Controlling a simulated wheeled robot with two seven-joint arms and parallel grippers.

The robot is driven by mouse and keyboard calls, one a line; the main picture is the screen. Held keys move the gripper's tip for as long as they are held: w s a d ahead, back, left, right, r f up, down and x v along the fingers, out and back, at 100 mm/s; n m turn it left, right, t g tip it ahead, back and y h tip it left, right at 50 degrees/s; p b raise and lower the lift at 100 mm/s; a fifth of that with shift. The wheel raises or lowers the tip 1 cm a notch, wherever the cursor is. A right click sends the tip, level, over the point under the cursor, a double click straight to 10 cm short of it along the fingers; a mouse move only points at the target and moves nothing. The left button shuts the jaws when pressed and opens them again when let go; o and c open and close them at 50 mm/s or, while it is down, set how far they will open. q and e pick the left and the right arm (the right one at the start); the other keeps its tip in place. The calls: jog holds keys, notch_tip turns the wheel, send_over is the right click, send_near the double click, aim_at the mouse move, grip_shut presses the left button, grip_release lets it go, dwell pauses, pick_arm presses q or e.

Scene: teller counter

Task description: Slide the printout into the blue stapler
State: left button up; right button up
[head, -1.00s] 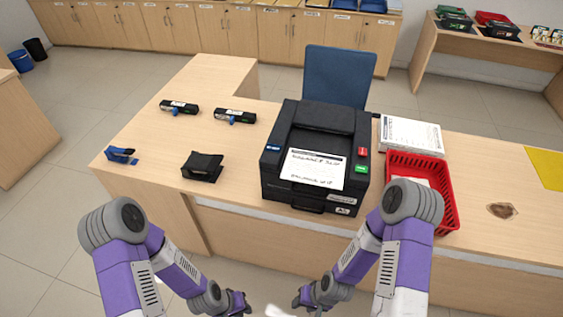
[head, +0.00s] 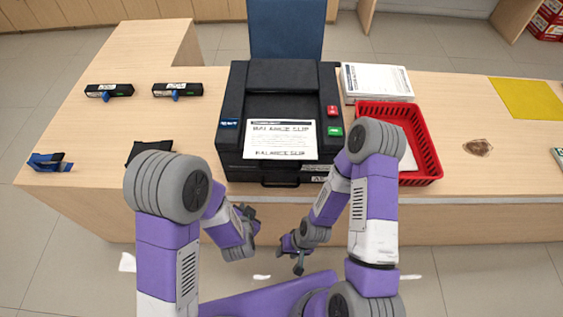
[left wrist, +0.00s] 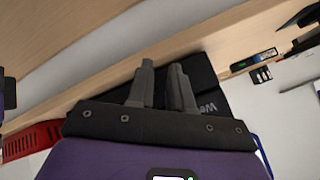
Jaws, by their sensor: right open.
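The printout (head: 280,140) is a white sheet headed "BALANCE SLIP". It lies on the output tray of the black printer (head: 240,105). The blue stapler (head: 50,162) sits at the far left of the counter, well away from the printer. My left gripper (head: 250,216) is low in front of the counter, below the printer. In the left wrist view its fingers (left wrist: 163,85) are a little apart with nothing between them. My right gripper (head: 290,252) is open and empty, also low in front of the counter. Neither gripper touches the printout or stapler.
A black object (head: 150,150) is partly hidden behind my left arm. Two small dark devices (head: 109,91) (head: 178,90) lie at the back left. A red basket (head: 425,150) and a paper stack (head: 377,82) stand right of the printer.

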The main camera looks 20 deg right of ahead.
pick_arm(q)
jog(key=s+d+r+m+t+h+b, duration=0.25)
jog(key=d+r+m+t+b, duration=0.25)
jog(key=d+r+m+t, duration=0.75)
jog(key=n+g, duration=0.2)
jog(key=g, duration=0.2)
send_near(281, 138)
jog(key=shift+x, duration=1.25)
jog(key=shift+f, duration=0.1)
jog(key=shift+c, duration=0.3)
grip_shut()
